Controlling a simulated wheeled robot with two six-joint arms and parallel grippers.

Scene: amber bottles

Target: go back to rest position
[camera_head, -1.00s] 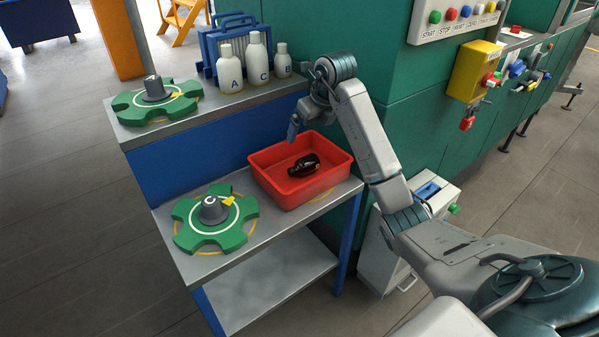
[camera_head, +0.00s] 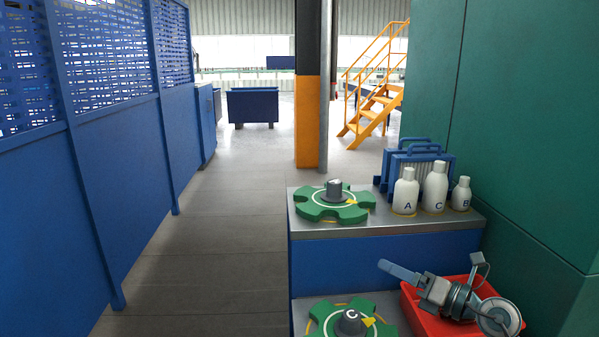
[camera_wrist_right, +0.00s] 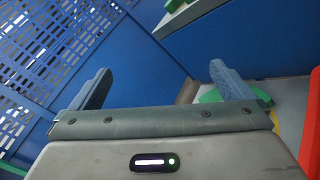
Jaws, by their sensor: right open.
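My right gripper (camera_head: 398,270) is at the lower right of the head view, in front of or over the red bin (camera_head: 420,316), with its fingers pointing left. The right wrist view shows the gripper (camera_wrist_right: 163,85) open, its two blue-grey fingers wide apart with nothing between them. The bin is partly covered by my right arm, and no dark bottle can be made out in it now. My left gripper is not in view.
White bottles A (camera_head: 405,192), C (camera_head: 434,187) and B (camera_head: 461,194) stand on the upper shelf beside a green rotary wheel (camera_head: 335,202). A lower green wheel (camera_head: 352,322) is left of the bin. A green wall (camera_head: 520,130) bounds the right. The aisle floor (camera_head: 220,230) is clear.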

